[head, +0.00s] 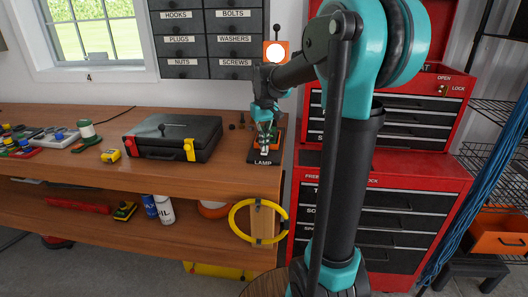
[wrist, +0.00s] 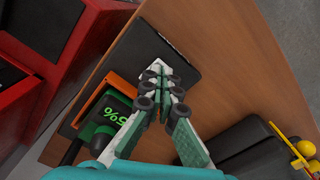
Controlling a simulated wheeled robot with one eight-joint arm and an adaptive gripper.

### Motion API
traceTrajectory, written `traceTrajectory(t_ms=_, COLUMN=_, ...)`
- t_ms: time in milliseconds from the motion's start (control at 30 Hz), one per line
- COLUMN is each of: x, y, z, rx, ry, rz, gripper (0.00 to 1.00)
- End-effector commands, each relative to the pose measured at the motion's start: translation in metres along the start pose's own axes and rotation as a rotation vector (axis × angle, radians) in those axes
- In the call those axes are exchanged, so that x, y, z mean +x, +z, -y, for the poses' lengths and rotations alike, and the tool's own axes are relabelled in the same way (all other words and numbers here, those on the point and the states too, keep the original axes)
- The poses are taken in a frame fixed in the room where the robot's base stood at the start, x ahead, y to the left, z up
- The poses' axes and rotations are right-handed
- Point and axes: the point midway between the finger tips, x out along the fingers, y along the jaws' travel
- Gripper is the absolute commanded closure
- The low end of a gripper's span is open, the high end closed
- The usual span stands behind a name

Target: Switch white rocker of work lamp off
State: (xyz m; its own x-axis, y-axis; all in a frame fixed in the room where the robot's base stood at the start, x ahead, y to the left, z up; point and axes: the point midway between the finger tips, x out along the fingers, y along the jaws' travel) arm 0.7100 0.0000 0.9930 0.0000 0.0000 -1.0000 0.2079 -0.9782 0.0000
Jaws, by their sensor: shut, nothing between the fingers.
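The work lamp (head: 277,51) has an orange housing and a round face that glows bright white. A black base plate (head: 254,158) marked LAMP lies near the bench's right end, and it also shows in the wrist view (wrist: 185,63). My gripper (head: 264,150) is shut and empty, pointing down over this plate. In the wrist view its fingertips (wrist: 163,84) are together over the plate. I cannot make out the white rocker apart from the pale fingertips; they may hide it. Whether they touch the plate is unclear.
A black case (head: 172,137) lies left on the wooden bench (head: 110,176). A red tool cabinet (head: 420,186) stands right. Bare bench lies between case and plate.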

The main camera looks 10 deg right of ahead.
Motion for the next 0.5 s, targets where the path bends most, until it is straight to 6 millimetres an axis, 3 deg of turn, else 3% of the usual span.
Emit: traceTrajectory(t_ms=500, x=0.0073, y=-0.0001, z=0.0000, rx=0.000, ry=0.000, rz=0.000, gripper=1.00)
